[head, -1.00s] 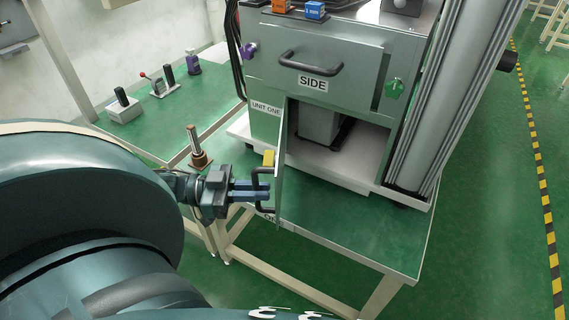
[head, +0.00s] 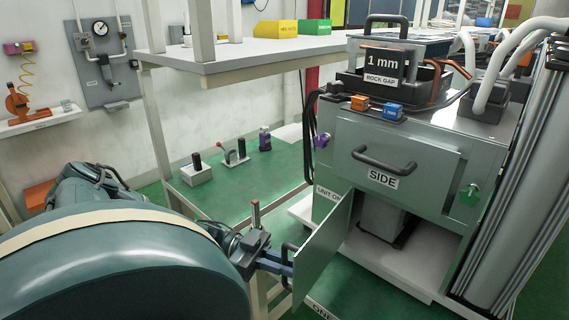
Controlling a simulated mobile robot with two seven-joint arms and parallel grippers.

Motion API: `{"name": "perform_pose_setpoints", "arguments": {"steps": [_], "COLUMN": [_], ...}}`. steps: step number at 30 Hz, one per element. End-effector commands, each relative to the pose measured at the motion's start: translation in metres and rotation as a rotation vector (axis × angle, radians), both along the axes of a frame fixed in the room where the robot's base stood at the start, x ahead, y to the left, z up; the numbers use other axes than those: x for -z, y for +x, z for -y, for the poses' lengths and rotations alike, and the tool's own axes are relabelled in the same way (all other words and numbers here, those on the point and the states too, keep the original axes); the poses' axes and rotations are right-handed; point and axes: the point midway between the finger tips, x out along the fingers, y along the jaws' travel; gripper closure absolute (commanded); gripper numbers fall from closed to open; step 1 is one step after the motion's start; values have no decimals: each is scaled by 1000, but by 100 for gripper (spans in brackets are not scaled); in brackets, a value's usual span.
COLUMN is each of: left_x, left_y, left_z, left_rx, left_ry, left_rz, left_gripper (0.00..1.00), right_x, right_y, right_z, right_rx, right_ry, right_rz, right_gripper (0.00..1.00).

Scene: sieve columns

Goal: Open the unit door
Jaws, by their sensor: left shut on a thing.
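The unit door (head: 326,246) is a grey panel low on the front of the grey cabinet (head: 345,140). It stands swung out to the left, and the compartment behind it shows a grey block (head: 381,222) inside. A dark handle (head: 287,250) sits on the door's outer face, partly hidden. My left gripper (head: 284,268) is shut on the door handle, at the door's left side. My right gripper is not in view.
A fixed upper panel marked SIDE, with its own dark handle (head: 384,160), is above the opening. A small upright post (head: 255,213) stands close behind my left gripper. A green bench (head: 235,190) with small fixtures lies to the left. Grey columns (head: 530,190) stand at the right.

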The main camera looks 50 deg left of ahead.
Motion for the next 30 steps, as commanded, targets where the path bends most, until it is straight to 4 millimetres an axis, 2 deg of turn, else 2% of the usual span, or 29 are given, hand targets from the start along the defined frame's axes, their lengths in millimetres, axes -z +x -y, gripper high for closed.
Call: {"name": "perform_pose_setpoints", "arguments": {"steps": [1, 2, 8, 15, 19, 23, 30], "left_x": [0, 0, 0, 0, 0, 1, 1], "left_y": [1, 1, 1, 0, -4, -15, -41], "left_z": [-1, -1, 0, -1, -9, -29, -77], "left_rx": [-5, -5, -4, -2, -3, -4, -5], "left_ry": [2, 2, 1, 0, 2, 5, 5], "left_rz": [0, 0, 0, 1, -2, -3, -2], "left_gripper": [100, 87, 70, 70, 70, 70, 70], "right_x": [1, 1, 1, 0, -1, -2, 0], "right_y": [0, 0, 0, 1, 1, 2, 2], "right_z": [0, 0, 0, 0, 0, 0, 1], "right_rx": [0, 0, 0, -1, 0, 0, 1], "right_ry": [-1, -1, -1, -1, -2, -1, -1], "right_rz": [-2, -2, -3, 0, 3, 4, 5], "right_gripper": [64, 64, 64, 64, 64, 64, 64]}}
